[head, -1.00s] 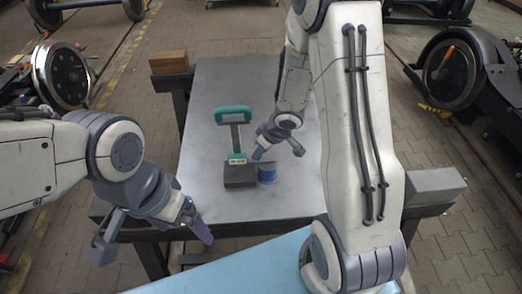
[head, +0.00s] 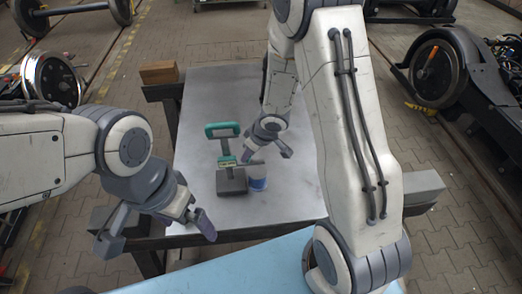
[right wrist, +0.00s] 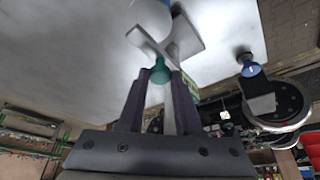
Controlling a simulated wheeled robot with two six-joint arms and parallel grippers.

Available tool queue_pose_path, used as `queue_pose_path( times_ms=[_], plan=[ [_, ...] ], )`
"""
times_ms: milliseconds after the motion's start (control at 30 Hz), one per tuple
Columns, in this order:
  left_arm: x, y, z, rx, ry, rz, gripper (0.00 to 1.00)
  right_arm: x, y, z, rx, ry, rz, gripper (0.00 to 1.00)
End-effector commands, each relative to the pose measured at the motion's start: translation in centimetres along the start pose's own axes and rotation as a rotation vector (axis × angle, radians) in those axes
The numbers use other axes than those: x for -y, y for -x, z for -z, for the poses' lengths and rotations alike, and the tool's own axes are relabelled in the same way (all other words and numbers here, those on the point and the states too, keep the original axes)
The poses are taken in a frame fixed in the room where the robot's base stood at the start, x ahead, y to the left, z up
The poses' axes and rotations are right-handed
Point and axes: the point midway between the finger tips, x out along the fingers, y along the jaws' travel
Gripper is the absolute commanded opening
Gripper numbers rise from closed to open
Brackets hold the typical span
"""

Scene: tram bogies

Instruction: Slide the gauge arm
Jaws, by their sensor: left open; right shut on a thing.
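The gauge stands on the grey metal table (head: 292,199). It has a green loop handle (head: 222,130), a dark stem, a green block with a pale label (head: 227,161), and a dark base block (head: 231,183). My right gripper (head: 266,153) is at the gauge's right side. In the right wrist view its fingers (right wrist: 160,88) are shut on a green knob (right wrist: 159,70) below a pale cross-shaped bracket (right wrist: 172,42). My left gripper (head: 155,236) is open and empty at the table's near left edge.
A brown wooden block (head: 158,72) sits at the table's far left corner. A grey box (head: 423,187) is at the right, partly behind my right arm. A light blue surface (head: 235,268) lies in front. Wheelsets stand on both sides. The table's right half is largely clear.

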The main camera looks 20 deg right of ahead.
Motion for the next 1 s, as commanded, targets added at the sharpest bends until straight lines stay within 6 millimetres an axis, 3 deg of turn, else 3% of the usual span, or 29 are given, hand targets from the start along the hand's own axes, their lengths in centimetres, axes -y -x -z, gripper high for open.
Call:
queue_pose_path(
  times_ms=[33, 233, 700, 733, 800, 1000],
  plan=[
    [-0.1, 1.8, 0.1, 0.000, 0.000, 0.000, 1.00, 0.3, 1.4, 0.7, 0.004, 0.006, 0.001, 0.00],
    [-0.3, 4.1, 0.2, 0.001, -0.003, 0.000, 1.00, 0.3, 3.3, 1.6, 0.004, 0.007, 0.002, 0.00],
    [-0.3, 4.5, 0.2, 0.001, -0.004, 0.000, 1.00, 0.3, 3.6, 2.0, -0.005, 0.007, 0.001, 0.00],
    [-0.3, 4.5, 0.2, 0.001, -0.004, 0.000, 1.00, 0.3, 3.6, 2.0, -0.005, 0.007, 0.001, 0.45],
    [-0.3, 4.5, 0.2, 0.001, -0.004, 0.000, 1.00, 0.3, 3.6, 2.0, -0.005, 0.007, 0.001, 0.63],
    [-0.3, 4.5, 0.2, 0.001, -0.004, 0.000, 1.00, 0.3, 3.5, 1.9, -0.002, 0.007, 0.002, 0.63]
  ],
)
